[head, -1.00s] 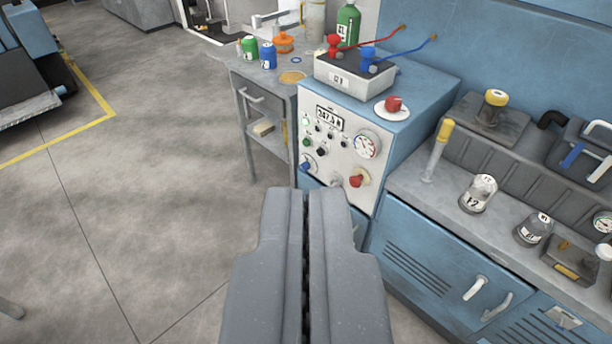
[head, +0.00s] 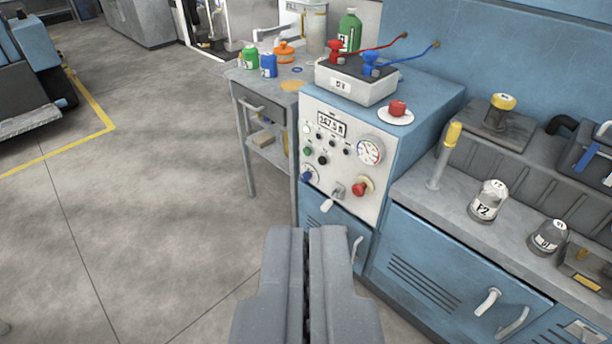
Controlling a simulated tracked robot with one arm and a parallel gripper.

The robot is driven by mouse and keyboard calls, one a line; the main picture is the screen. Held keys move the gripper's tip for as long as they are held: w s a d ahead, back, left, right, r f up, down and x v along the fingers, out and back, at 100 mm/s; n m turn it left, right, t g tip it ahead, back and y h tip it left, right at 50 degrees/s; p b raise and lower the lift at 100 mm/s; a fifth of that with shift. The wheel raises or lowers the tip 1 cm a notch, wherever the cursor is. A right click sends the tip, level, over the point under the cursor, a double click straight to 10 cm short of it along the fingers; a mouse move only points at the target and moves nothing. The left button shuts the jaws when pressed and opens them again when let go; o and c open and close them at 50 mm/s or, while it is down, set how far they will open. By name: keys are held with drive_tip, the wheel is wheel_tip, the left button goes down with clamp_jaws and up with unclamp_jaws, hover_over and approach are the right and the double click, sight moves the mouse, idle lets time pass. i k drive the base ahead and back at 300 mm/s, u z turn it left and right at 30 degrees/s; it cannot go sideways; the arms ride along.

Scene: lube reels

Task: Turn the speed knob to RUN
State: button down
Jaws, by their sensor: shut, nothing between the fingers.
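The control panel (head: 350,140) is the light front face of a blue cabinet. It carries a digital display, a round gauge, small buttons and several controls. A small blue knob (head: 307,174) on a pale round dial sits at its lower left; it looks like the speed knob, but its markings are too small to read. A red knob (head: 360,188) sits at the lower right, and a pale-handled lever (head: 328,204) between them hangs down to the left. My gripper (head: 306,230) is shut and empty. In the picture it lies below the panel's controls, apart from the blue knob.
A battery-like box (head: 355,84) with red and blue clamps and a red button (head: 397,108) are on the cabinet top. A grey side table (head: 268,100) with cans stands to the left. A workbench (head: 455,215) with jars stands to the right. Floor at left is open.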

sight(306, 176)
drive_tip(key=u, duration=0.5)
drive_tip(key=i, duration=1.9)
drive_tip(key=z, duration=0.85)
